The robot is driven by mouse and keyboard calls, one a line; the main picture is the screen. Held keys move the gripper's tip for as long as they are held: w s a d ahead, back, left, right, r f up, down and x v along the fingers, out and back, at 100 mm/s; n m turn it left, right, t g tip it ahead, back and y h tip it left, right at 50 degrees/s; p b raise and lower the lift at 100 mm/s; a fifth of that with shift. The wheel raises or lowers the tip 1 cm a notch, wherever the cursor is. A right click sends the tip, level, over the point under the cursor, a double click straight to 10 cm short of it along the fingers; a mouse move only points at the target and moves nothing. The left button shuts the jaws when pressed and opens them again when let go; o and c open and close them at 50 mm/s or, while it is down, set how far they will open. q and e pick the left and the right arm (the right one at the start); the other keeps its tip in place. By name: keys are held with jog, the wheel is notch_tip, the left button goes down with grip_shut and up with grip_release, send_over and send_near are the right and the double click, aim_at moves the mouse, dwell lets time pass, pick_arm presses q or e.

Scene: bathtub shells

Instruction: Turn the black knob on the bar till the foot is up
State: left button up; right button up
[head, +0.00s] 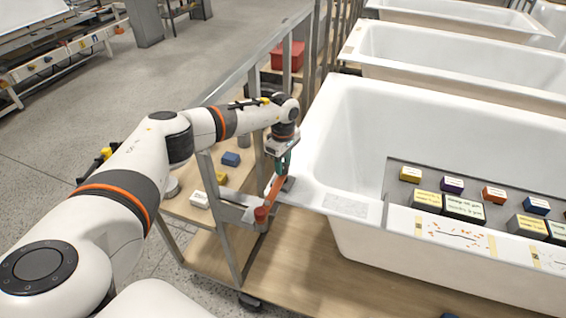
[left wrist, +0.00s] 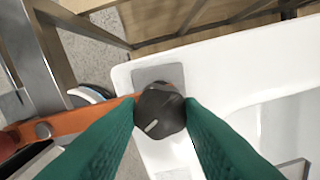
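The orange bar (head: 272,193) with a red round end (head: 261,214) reaches from the grey metal frame to the near left corner of the white tub; it also shows in the left wrist view (left wrist: 88,118). The black knob (left wrist: 160,112), with a pale mark on it, sits at the bar's tub end. My left gripper (left wrist: 160,106) has its green fingers on both sides of the knob, appearing to touch it. In the head view the gripper (head: 280,166) points down at the bar. A grey square pad (left wrist: 160,74) lies by the knob on the tub rim; I cannot tell the foot's height.
The white tub (head: 330,150) fills the right, with a grey tray (head: 394,181) of small labelled boxes across it. A shelf with a blue block (head: 231,159), a yellow block (head: 221,178) and a white box (head: 199,200) stands left of the frame post (head: 218,190). More tubs stand behind.

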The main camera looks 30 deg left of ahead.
pick_arm(q)
jog(key=shift+c, duration=0.7)
pick_arm(e)
jog(key=shift+d, duration=0.25)
